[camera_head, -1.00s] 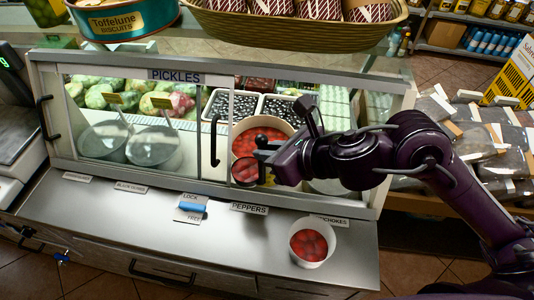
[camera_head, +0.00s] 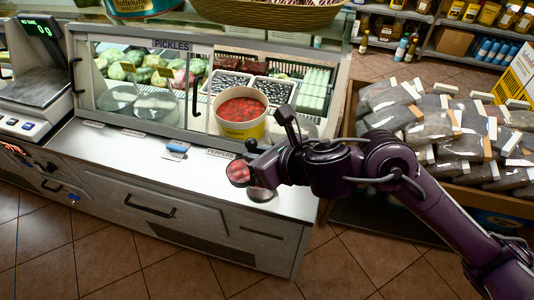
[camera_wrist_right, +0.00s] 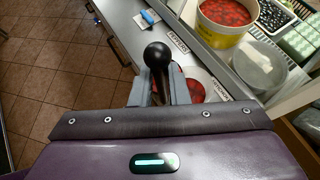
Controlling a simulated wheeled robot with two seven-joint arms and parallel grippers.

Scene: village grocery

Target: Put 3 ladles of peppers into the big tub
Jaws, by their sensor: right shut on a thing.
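My right gripper (camera_head: 258,158) is shut on the ladle, whose black knobbed handle (camera_wrist_right: 157,58) stands between the fingers in the wrist view. The ladle's round bowl (camera_head: 239,172) holds red peppers and is out over the counter front. A white tub (camera_head: 262,194) on the counter is just right of and below the ladle, mostly hidden by the gripper. In the wrist view the tub (camera_wrist_right: 206,82) shows a pale rim and red peppers inside. The pepper bucket (camera_head: 243,131), white and yellow, stands behind in the case, full of red peppers. My left gripper is not in view.
The glass pickle case (camera_head: 184,47) has a raised frame edge. Its left part holds two clear bowls. A blue piece (camera_head: 178,146) lies on a label on the counter (camera_head: 125,155). A scale (camera_head: 40,85) stands left; a crate of bags (camera_head: 430,120) stands right.

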